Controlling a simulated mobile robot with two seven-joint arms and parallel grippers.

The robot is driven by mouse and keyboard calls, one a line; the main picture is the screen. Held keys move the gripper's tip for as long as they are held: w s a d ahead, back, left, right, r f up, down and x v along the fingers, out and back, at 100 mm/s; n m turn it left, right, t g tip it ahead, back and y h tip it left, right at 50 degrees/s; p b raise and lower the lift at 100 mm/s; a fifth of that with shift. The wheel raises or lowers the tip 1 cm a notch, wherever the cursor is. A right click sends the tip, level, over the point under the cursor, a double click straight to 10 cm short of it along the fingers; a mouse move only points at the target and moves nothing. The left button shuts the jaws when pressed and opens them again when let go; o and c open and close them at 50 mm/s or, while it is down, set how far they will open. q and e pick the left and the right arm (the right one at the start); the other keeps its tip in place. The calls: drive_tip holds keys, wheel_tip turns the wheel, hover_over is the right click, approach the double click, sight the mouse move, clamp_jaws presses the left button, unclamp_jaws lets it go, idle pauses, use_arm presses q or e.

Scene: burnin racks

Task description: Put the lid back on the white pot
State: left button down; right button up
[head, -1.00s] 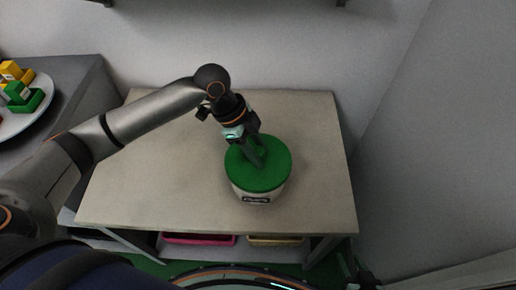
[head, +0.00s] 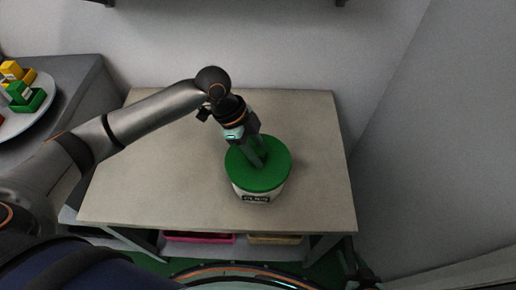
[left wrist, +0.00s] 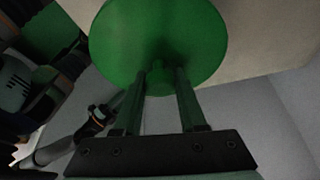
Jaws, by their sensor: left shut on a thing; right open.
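The white pot (head: 255,193) stands on the table, with a dark label on its front. The round green lid (head: 273,178) is over the pot's mouth and hides it. I cannot tell whether its rim is fully seated. My left gripper (head: 258,158) comes down from above and is shut on the lid's green knob. In the left wrist view, the lid (left wrist: 125,40) fills the upper middle, with the knob between the fingers (left wrist: 160,80); the pot is hidden there. My right gripper (head: 348,264) is open, low at the front right, apart from the pot.
The beige table (head: 160,170) is otherwise clear around the pot. A pink bin (head: 199,238) and a yellowish bin (head: 275,239) sit below it. At the left, a grey surface (head: 75,80) holds a round plate (head: 40,117) with yellow and green blocks. Walls stand behind and right.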

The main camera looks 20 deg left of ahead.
use_arm(q)
drive_tip(key=shift+p, duration=0.5)
idle(0.5)
idle(0.3)
unclamp_jaws()
idle(0.5)
drive_tip(key=shift+r, duration=0.1)
wheel_tip(320, 180, up, 5)
drive_tip(key=p, duration=0.5)
drive_tip(key=shift+r, duration=0.9)
